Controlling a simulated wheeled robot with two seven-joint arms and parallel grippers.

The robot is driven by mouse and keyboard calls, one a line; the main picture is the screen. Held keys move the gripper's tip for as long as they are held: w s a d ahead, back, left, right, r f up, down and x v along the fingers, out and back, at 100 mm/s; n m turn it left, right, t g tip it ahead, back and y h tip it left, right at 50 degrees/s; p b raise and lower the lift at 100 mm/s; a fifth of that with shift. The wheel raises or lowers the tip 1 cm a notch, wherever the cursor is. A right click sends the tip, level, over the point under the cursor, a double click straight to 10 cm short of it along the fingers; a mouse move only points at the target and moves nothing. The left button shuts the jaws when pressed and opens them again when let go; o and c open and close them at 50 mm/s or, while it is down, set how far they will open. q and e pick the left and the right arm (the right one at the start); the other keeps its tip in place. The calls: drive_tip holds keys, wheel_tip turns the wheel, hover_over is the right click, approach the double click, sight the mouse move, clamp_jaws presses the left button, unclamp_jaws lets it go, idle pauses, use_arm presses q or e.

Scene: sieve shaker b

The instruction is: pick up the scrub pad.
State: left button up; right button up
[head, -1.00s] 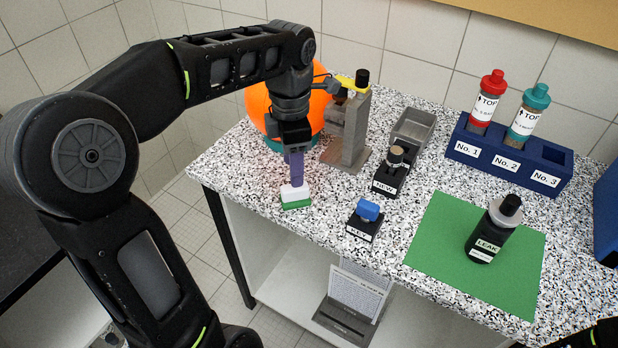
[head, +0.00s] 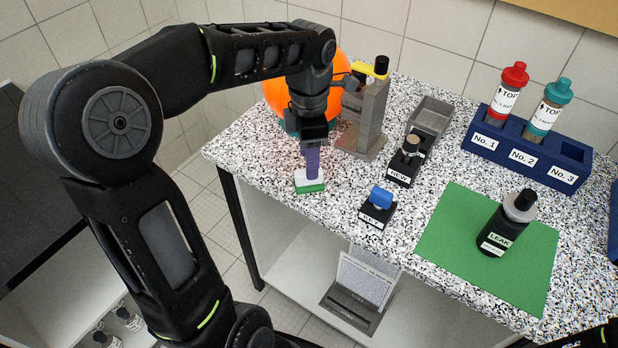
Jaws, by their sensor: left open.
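The scrub pad (head: 310,187) is a small block, white on top and green below. It lies on the speckled bench top near its left front edge. My left gripper (head: 312,174) points down right at the pad, with its purple fingers overlapping the white top in the picture. It is open. I cannot tell whether the fingers touch the pad or sit on either side of it. My right gripper is not in view.
An orange ball (head: 275,95) and a grey stand (head: 368,118) are just behind my left gripper. A KEY holder with a blue top (head: 377,208), a NEW holder (head: 405,165) and a LEAK bottle (head: 505,228) on a green mat (head: 450,235) stand rightward. A blue rack (head: 525,150) is farther back.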

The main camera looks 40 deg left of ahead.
use_arm(q)
wheel_tip(320, 180, down, 5)
drive_tip(key=shift+f+p, duration=0.1)
drive_tip(key=shift+p, duration=0.35)
drive_tip(key=shift+c, duration=0.6)
clamp_jaws()
